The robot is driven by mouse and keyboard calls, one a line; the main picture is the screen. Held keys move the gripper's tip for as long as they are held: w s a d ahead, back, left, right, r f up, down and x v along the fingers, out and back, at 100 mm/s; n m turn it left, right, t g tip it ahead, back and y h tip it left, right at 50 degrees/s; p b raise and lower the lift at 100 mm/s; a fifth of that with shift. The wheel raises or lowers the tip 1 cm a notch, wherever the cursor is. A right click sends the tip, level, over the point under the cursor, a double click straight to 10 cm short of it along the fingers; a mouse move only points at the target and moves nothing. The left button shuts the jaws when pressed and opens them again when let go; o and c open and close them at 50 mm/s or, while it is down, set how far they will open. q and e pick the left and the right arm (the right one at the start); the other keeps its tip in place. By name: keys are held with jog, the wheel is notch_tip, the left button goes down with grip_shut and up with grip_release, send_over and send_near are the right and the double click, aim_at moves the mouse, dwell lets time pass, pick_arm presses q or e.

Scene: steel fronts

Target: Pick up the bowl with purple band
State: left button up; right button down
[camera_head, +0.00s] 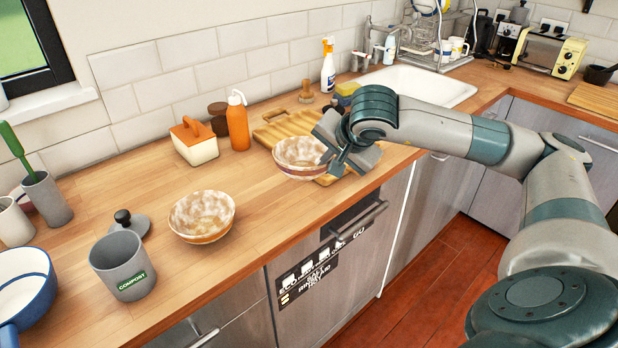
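The bowl with a purple band (294,162) is at the front left of the wooden cutting board (268,134), with a mottled white and brown inside. My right gripper (334,158) is at its right rim, with the fingers close around or against the rim. Whether they are clamped on it, and whether the bowl is raised off the board, I cannot tell. A second mottled bowl (202,217) with an orange-brown outside stands upright nearer the counter's front. My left gripper is out of view.
A grey compost bin (122,266), its lid (128,225) and a blue pan (24,287) stand at the left. An orange bottle (238,122) and an orange-topped caddy (194,142) stand behind the bowls. The sink (440,88) lies right. Counter between the two bowls is clear.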

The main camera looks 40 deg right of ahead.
aim_at(293, 169)
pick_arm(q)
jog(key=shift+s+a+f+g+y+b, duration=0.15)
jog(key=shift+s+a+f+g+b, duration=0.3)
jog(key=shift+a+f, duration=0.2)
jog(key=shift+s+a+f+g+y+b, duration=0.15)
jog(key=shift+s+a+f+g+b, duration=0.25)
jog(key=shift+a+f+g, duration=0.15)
pick_arm(e)
jog(key=s+d+r, duration=0.3)
jog(key=s+d, duration=0.1)
jog(key=shift+r, duration=0.35)
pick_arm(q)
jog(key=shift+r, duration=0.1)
